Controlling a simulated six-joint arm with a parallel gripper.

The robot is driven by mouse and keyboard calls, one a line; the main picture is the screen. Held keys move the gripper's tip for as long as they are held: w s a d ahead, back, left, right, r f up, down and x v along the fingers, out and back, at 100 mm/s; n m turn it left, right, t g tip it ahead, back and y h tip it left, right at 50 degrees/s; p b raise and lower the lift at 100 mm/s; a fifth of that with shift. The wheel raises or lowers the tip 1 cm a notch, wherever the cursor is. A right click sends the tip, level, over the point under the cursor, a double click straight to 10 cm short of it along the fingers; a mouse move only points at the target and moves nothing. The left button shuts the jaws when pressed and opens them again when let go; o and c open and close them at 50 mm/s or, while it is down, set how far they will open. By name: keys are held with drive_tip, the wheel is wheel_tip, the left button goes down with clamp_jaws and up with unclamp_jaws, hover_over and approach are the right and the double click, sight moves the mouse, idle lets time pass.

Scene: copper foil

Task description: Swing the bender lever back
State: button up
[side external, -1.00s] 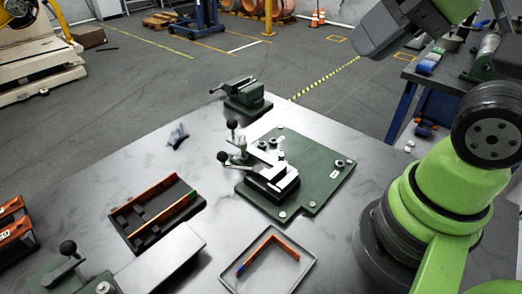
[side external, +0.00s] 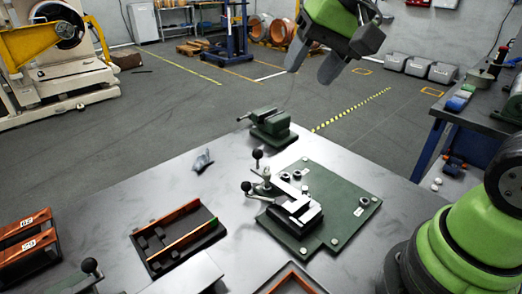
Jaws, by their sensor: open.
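The bender stands on a dark green plate (side external: 345,205) on the metal table. Two black ball knobs show at its left end: one (side external: 257,154) stands on an upright stem, the other (side external: 246,187) ends a lever arm pointing left. I cannot tell for certain which is the bender lever. A pale arm and a black block (side external: 296,218) lie across the plate. My gripper (side external: 314,62) is open and empty at the top of the view, fingers pointing down, high above and apart from the bender.
A small green vise (side external: 270,127) stands behind the bender. A black tray (side external: 180,244) with copper strips lies to the left, a grey crumpled item (side external: 203,160) behind it. Another tray (side external: 287,281) is cut off at the front. Bare table lies between them.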

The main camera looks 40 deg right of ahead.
drive_tip(key=w+d+f+m+g, duration=0.1)
drive_tip(key=w+f, duration=0.4)
drive_tip(key=w, duration=0.1)
drive_tip(key=m+g, duration=0.1)
approach(260, 150)
drive_tip(key=shift+y, duration=0.4)
drive_tip(key=x, duration=0.9)
drive_tip(key=shift+w+d+f, duration=0.1)
drive_tip(key=shift+d+f, duration=0.05)
drive_tip(key=shift+f, duration=0.3)
drive_tip(key=shift+c, duration=0.2)
clamp_jaws()
